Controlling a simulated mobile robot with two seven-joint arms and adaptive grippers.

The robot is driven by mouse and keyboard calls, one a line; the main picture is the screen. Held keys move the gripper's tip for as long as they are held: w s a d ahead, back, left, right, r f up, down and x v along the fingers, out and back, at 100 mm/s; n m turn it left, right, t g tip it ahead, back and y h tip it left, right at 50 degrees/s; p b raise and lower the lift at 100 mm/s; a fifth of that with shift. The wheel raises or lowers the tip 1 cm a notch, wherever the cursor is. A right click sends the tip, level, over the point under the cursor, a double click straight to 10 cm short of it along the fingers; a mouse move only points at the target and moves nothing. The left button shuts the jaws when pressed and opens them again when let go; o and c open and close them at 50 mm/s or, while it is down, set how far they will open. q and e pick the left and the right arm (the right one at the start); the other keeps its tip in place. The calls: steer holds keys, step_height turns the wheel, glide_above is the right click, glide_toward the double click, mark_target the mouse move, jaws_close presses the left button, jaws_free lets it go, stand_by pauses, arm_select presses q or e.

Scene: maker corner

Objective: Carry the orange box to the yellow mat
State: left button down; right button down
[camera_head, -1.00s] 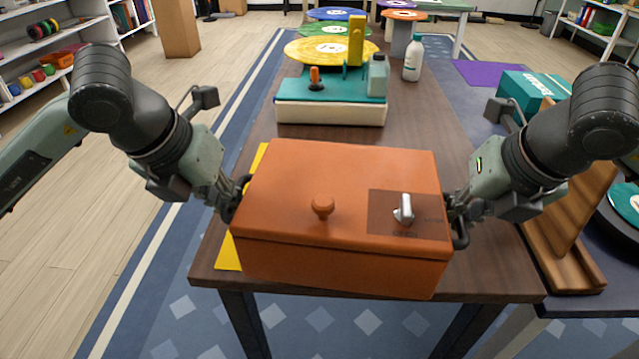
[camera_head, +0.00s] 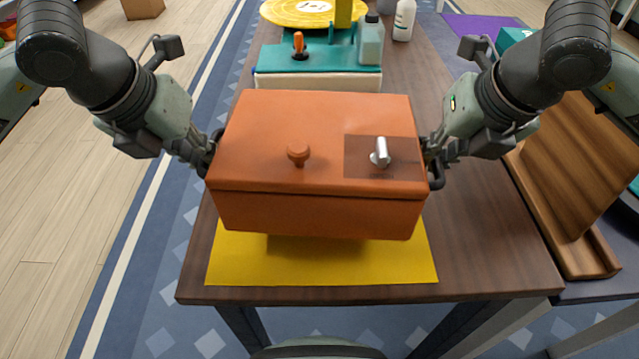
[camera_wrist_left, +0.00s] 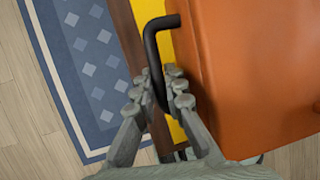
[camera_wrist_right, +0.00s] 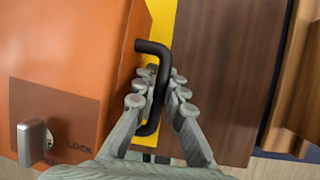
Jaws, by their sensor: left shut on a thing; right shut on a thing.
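The orange box (camera_head: 270,125) has a lid with a round knob and a silver latch on a darker patch. It hangs level between my two grippers, over the back part of the yellow mat (camera_head: 330,270) on the wooden table. A shadow shows on the mat below its front. My left gripper (camera_wrist_left: 160,88) is shut on the black handle at the box's left side. My right gripper (camera_wrist_right: 158,88) is shut on the black handle at its right side. The box hides the back of the mat. The gap under the box is hard to judge.
Behind the box stands a teal-topped device (camera_head: 320,60) with an orange knob and a grey bottle. A white bottle (camera_head: 404,20) stands near it. A wooden stand (camera_head: 560,190) is at the right. Bare tabletop (camera_head: 480,240) lies right of the mat.

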arm_select(q)
steer(key=shift+w+a+f, duration=0.1)
steer(key=shift+f, duration=0.05)
arm_select(e)
steer(key=shift+w+d+f, duration=0.1)
steer(key=shift+f, duration=0.05)
